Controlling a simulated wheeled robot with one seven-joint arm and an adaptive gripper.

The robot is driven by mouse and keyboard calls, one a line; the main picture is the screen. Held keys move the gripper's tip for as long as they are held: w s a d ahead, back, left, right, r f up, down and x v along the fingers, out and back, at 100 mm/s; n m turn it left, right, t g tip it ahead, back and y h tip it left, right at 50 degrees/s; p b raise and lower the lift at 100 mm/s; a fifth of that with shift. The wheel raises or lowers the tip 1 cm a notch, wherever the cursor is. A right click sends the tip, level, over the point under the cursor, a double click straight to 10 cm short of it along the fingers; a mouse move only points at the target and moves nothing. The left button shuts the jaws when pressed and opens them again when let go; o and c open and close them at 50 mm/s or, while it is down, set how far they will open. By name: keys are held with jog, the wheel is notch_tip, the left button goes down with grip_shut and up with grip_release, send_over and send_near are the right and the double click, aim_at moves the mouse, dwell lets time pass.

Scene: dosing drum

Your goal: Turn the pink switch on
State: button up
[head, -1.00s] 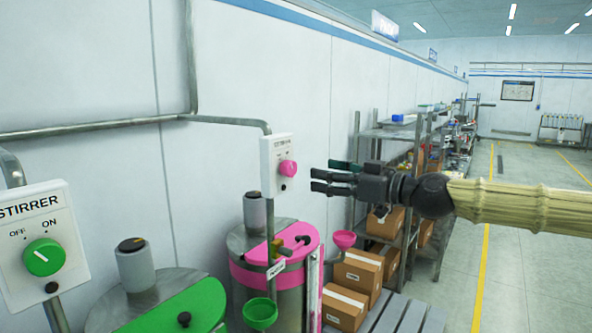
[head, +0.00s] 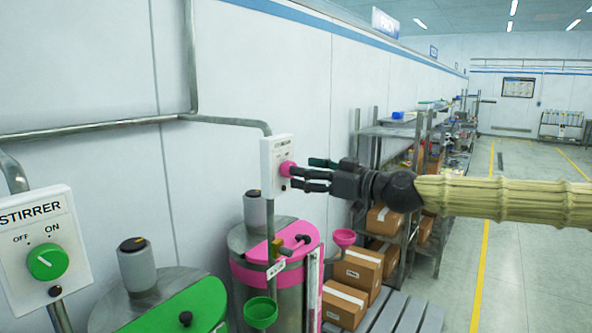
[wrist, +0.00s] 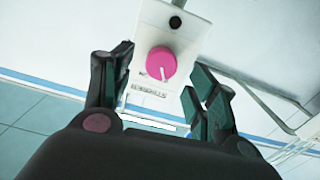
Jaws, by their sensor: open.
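The pink switch (head: 287,169) is a round knob on a white box (head: 268,150) on the wall, above the pink-lidded drum. In the wrist view the pink knob (wrist: 161,63) lies between and just beyond the open fingers, with a white mark near its lower edge. My gripper (head: 305,172) is open and empty, its fingertips close to the knob from the right. In the head view the fingers partly cover the knob. I cannot tell whether they touch it. The label on the box (wrist: 148,90) is too small to read.
A green switch (head: 46,261) on a STIRRER box stands at the left front, above a green-lidded drum (head: 185,305). The pink-lidded drum (head: 245,277) stands below the white box. Shelving (head: 390,132) and cardboard boxes (head: 350,270) are behind and below my arm. The aisle at right is clear.

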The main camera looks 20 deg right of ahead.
aim_at(288, 169)
jog(key=shift+p+x, duration=0.55)
jog(key=shift+x, duration=1.4)
jog(key=c, duration=1)
jog(key=shift+d, duration=0.1)
jog(key=shift+c, duration=0.2)
